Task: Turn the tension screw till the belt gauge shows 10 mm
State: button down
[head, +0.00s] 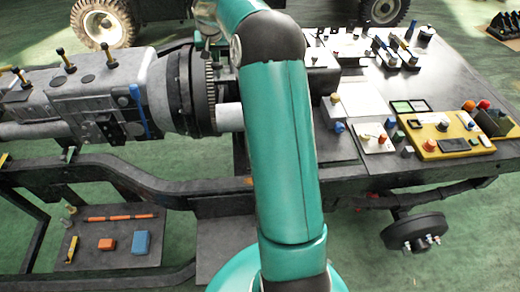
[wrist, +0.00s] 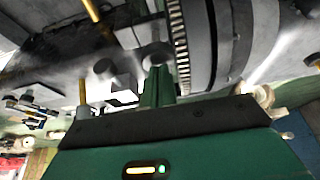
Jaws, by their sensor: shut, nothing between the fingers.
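My gripper (wrist: 158,74) shows in the wrist view as green fingers pressed together, with nothing between them. Its tips are close to a short grey round part (wrist: 156,56) on the engine housing; I cannot tell whether they touch. A toothed ring (wrist: 178,40) stands just right of the fingers. In the head view my arm crosses the middle and hides part of the engine (head: 150,90); the gripper cannot be made out there. I cannot pick out the tension screw or the belt gauge with certainty, and no gauge reading is legible.
In the wrist view, a pale block with a dark knob (wrist: 118,82) and a brass-coloured rod (wrist: 83,92) stand left of the fingers. In the head view, a yellow panel (head: 448,146) lies on the bench at right, and a dark lower tray (head: 105,253) holds small coloured parts.

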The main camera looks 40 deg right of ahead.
jog(key=shift+r, duration=3.2)
jog(key=shift+a+r, duration=0.1)
jog(key=shift+a, duration=0.05)
jog(key=s+a+r+n+t, duration=0.15)
jog(key=s+a+r, duration=0.25)
jog(key=s+a, duration=0.45)
jog(key=s+a+r+n+g, duration=0.15)
jog(key=s+a+r, duration=0.35)
jog(key=a, duration=0.7)
jog(key=s+a+f+n+y, duration=0.1)
jog(key=s+a+f, duration=0.1)
jog(key=s, duration=0.6)
jog(key=s+a+f+n+t+y, duration=0.1)
jog(key=s+a+f+n, duration=0.1)
jog(key=s+a, duration=0.3)
jog(key=s+a+f+n+t, duration=0.1)
jog(key=s+a+f, duration=0.3)
jog(key=s, duration=0.7)
jog(key=shift+y, duration=0.4)
